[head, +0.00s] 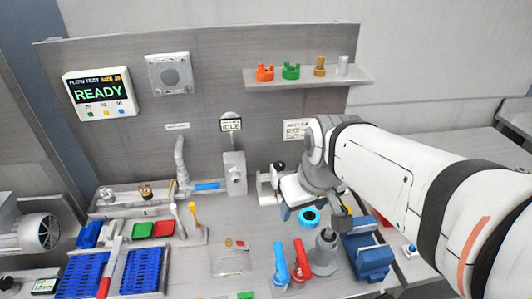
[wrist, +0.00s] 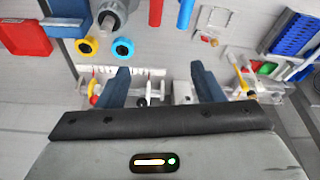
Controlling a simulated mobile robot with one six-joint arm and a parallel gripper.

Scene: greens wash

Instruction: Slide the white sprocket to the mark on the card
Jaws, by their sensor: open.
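My gripper (wrist: 160,68) is open, its two blue fingers apart with nothing held between them. In the head view, part of it shows below the wrist, over the back right of the bench. Beyond the fingers in the wrist view is a white fixture (wrist: 154,98) with dark knobs and a red ball. I cannot make out a white sprocket for certain in either view. A printed card (head: 297,130) is on the back panel, partly behind my arm. A pale flat plate (head: 232,262) with small red and orange pieces lies on the bench; I cannot tell any mark.
A cyan ring (head: 309,217) lies near a grey nozzle (head: 326,242). Red (head: 300,260) and blue (head: 280,262) handled tools lie left of it. A blue bin (head: 368,262) stands right. Blue racks (head: 140,272) fill the left front.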

